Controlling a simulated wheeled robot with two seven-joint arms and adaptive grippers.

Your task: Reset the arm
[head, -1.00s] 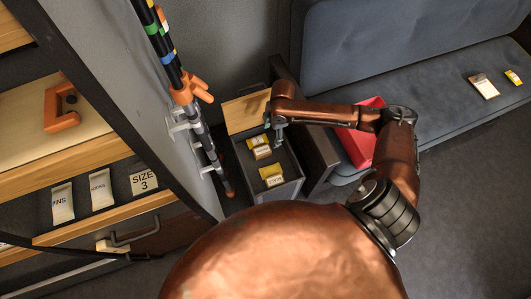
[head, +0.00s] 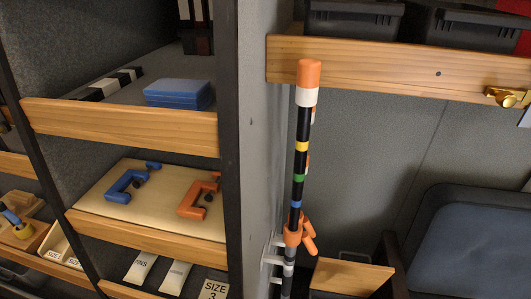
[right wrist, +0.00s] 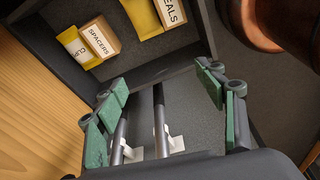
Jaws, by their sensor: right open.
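My right gripper (right wrist: 165,97) shows only in the right wrist view. Its green-padded fingers are spread wide apart. Two dark rods with white pieces (right wrist: 160,125) show in the gap between the fingers; I cannot tell how far away they are. Past the fingertips is an open grey drawer (right wrist: 150,72) with yellow and brown packets, including one marked SPACERS (right wrist: 99,38) and one ending in EALS (right wrist: 170,12). No packet is between the fingers. Neither arm shows in the head view now, and my left gripper is not seen.
A striped pole (head: 301,150) with an orange cap stands beside the cabinet's side panel (head: 258,130), near white clips. Shelves hold blue boxes (head: 178,94), a blue clamp (head: 125,184) and an orange clamp (head: 199,198). A dark blue seat (head: 480,240) is at right.

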